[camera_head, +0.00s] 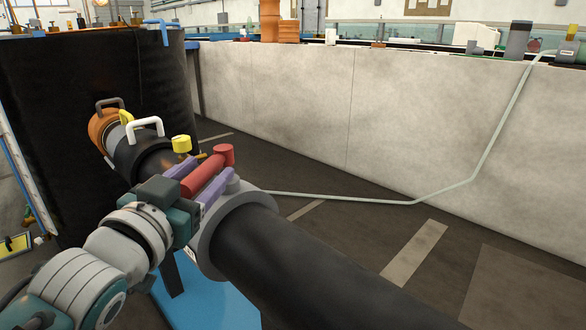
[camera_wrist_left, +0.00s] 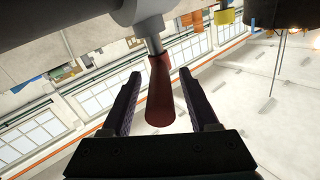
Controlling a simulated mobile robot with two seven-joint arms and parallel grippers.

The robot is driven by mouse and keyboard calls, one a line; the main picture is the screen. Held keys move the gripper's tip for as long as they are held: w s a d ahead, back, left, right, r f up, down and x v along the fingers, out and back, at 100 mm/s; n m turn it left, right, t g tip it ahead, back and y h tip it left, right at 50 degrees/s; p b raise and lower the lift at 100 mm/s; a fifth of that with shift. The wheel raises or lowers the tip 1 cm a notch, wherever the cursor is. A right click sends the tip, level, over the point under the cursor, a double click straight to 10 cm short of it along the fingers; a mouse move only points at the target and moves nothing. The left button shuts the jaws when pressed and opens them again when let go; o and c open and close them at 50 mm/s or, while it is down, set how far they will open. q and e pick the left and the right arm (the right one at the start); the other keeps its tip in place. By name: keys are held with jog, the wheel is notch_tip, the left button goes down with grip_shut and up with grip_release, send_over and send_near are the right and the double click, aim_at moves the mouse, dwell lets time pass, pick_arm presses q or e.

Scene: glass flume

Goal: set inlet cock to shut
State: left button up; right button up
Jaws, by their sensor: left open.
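The inlet cock's red handle (camera_head: 205,174) slants across the line of the big black pipe (camera_head: 300,260) in the head view. My left gripper (camera_head: 210,172) is open, with its purple-padded fingers on either side of the handle. In the left wrist view, the red handle (camera_wrist_left: 160,97) lies between the two dark fingers, with visible gaps on both sides. A metal stem (camera_wrist_left: 151,38) joins it to a grey body above. The head view partly hides the cock's body behind my gripper. My right gripper is not in view.
A yellow-topped fitting (camera_head: 181,145) stands close beyond my gripper. White (camera_head: 145,124) and grey (camera_head: 108,103) loop handles sit on the pipe towards the black tank (camera_head: 60,130). A pale hose (camera_head: 400,202) crosses open floor to the concrete wall (camera_head: 350,110).

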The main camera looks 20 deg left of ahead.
pick_arm(q)
jog(key=shift+c, duration=0.4)
grip_shut()
dwell(1.0)
